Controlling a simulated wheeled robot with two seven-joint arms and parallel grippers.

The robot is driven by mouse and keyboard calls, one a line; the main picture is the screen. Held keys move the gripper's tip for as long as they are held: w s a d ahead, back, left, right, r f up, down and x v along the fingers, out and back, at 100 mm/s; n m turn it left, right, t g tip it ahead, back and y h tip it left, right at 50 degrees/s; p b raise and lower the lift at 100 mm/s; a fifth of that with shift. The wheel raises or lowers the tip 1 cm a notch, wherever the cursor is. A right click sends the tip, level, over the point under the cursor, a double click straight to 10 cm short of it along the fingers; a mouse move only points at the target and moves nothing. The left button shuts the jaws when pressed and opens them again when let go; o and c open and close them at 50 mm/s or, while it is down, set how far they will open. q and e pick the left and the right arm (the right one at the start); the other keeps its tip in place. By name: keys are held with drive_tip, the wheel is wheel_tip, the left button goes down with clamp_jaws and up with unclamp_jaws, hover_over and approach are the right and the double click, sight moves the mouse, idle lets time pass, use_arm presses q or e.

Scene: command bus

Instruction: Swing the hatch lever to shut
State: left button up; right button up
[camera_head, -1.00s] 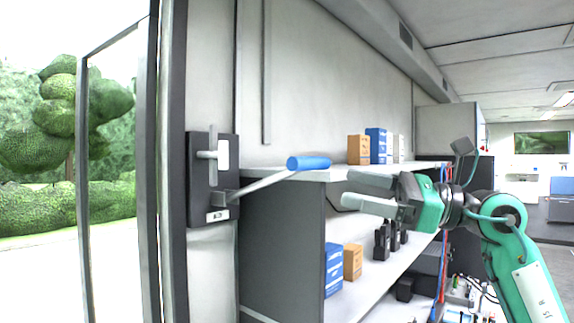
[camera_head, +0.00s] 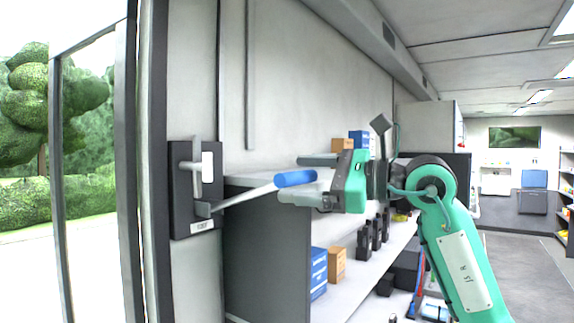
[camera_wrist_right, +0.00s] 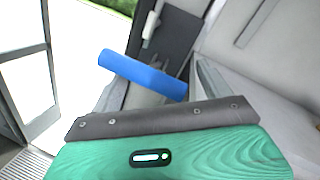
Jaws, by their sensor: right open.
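The hatch lever (camera_head: 245,194) is a grey bar with a blue grip (camera_head: 296,178) at its free end. It rises slightly to the right from a dark wall plate (camera_head: 186,212). My right gripper (camera_head: 298,179) is open, one finger above and one below the grip's right end. I cannot tell whether a finger touches it. In the right wrist view the blue grip (camera_wrist_right: 143,75) lies across the picture beyond my green gripper body; that view does not show the fingertips clearly. My left gripper is not in view.
An open doorway with a dark frame (camera_head: 126,170) is at the left, with bushes outside. A shelf unit (camera_head: 265,250) with blue boxes and orange boxes (camera_head: 337,265) stands behind and below the lever. A clear aisle (camera_head: 515,255) runs at the right.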

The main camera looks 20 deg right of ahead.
drive_tip(key=x, duration=0.3)
drive_tip(key=shift+p, duration=0.4)
